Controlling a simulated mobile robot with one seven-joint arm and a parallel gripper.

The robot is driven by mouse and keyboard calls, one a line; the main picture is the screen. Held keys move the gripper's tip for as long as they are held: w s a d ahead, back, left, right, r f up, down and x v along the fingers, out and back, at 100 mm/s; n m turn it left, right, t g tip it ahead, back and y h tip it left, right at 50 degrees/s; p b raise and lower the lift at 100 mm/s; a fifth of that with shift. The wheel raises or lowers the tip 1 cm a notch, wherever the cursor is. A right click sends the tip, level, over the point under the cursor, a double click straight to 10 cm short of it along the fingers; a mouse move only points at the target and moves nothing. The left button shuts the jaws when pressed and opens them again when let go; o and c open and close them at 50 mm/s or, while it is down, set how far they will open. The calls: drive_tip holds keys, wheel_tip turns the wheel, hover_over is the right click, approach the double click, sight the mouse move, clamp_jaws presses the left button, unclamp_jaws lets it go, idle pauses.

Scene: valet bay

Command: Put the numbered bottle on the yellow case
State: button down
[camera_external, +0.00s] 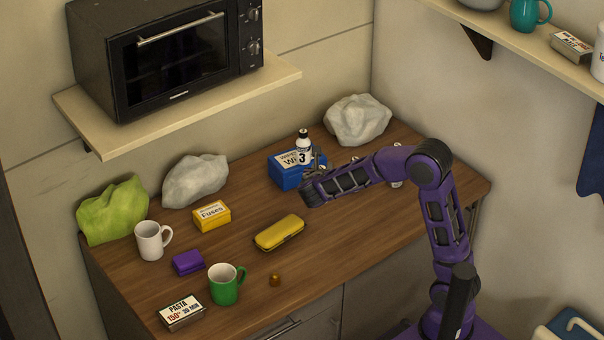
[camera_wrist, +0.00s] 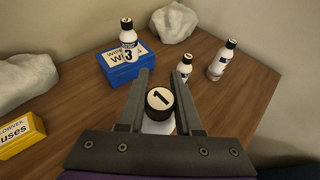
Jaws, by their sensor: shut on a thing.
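My gripper (camera_wrist: 163,76) is shut on a white bottle with a black cap (camera_wrist: 160,98), marked 1 on its top. My gripper (camera_external: 317,160) is over the table just right of the blue box in the external view; the held bottle cannot be made out there. A second bottle, labelled 3 (camera_external: 303,147), stands upright on the blue box, also in the wrist view (camera_wrist: 128,38). The yellow case (camera_external: 280,233) lies on the table, front-left of my gripper, with nothing on it. It is out of the wrist view.
Two more white bottles (camera_wrist: 184,70) (camera_wrist: 222,60) stand right of my gripper. The blue box (camera_external: 284,171) is close by. A yellow fuses box (camera_external: 212,216), purple box (camera_external: 188,262), mugs (camera_external: 226,284) and a small brown object (camera_external: 275,280) sit left and in front.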

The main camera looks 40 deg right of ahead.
drive_tip(key=w+a+r, duration=0.2)
drive_tip(key=w+a, duration=0.1)
drive_tip(key=a, duration=0.7)
drive_tip(key=shift+s+a+f, duration=0.15)
drive_tip(key=shift+a+f, duration=0.05)
drive_tip(key=shift+f, duration=2.35)
drive_tip(key=shift+s+a+f, duration=0.1)
drive_tip(key=shift+a+f, duration=0.05)
drive_tip(key=shift+f, duration=2.35)
drive_tip(key=shift+f+b, duration=0.2)
drive_tip(key=shift+b, duration=0.1)
drive_tip(key=c, duration=0.6)
unclamp_jaws()
